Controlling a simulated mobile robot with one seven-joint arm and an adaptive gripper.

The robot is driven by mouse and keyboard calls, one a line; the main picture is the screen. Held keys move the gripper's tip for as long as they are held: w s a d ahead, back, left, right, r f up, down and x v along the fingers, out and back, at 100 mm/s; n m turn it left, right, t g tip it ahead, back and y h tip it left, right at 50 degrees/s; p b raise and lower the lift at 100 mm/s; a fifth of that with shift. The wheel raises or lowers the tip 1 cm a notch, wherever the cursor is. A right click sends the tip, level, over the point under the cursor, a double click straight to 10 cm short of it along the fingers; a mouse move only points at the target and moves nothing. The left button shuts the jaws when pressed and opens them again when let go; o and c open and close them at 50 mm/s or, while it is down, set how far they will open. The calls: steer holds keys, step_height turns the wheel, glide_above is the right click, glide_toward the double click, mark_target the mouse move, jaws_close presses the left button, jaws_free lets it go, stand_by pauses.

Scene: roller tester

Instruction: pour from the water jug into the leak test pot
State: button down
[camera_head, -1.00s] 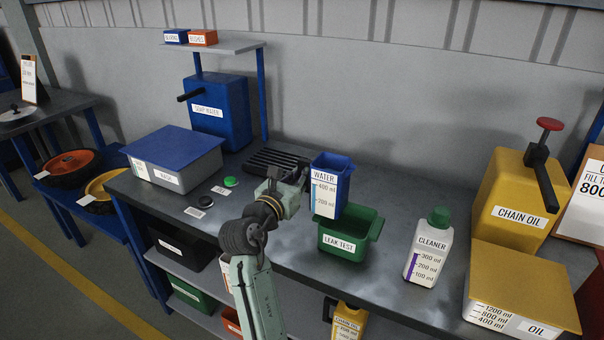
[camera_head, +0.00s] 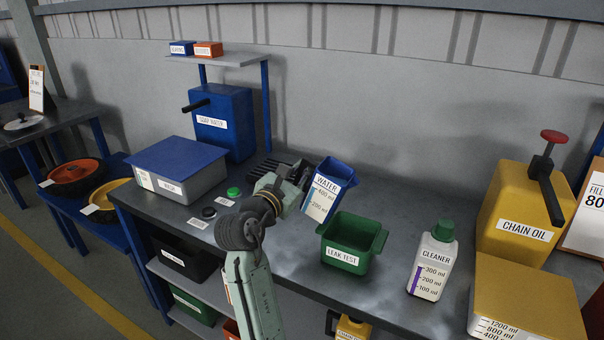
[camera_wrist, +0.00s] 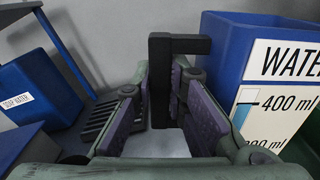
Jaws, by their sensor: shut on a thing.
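The blue water jug (camera_head: 330,188) has a white level label and is tilted to the right, held up beside and slightly above the pot's left rim. My gripper (camera_head: 297,182) is shut on the jug's black handle, which shows between the fingers in the wrist view (camera_wrist: 160,85). The jug's label and open top also show there at the right (camera_wrist: 255,85). The green leak test pot (camera_head: 349,256) stands open and upright on the bench, right of and below the jug. No water stream is visible. The pot's inside bottom is mostly hidden.
A white cleaner bottle (camera_head: 432,265) with a green cap stands right of the pot. The yellow chain oil can (camera_head: 520,205) is farther right. A grey wash box (camera_head: 205,180) with a blue lid and the soap water dispenser (camera_head: 225,135) stand left. A black grate lies behind my gripper.

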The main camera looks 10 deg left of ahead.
mark_target(303, 161)
steer(key=shift+r+m, duration=0.4)
steer(key=shift+r, duration=0.05)
steer(key=shift+r+m, duration=0.4)
steer(key=shift+m, duration=0.1)
steer(key=shift+r, duration=0.1)
stand_by(0.4)
steer(key=shift+d+r+m, duration=0.1)
steer(key=shift+r+m, duration=0.2)
steer(key=shift+m, duration=0.3)
steer(key=shift+s, duration=0.1)
steer(key=shift+d+r+m, duration=0.1)
steer(key=shift+m, duration=0.2)
steer(key=shift+d+r+m, duration=0.1)
steer(key=shift+r+m, duration=0.05)
steer(key=shift+m, duration=0.15)
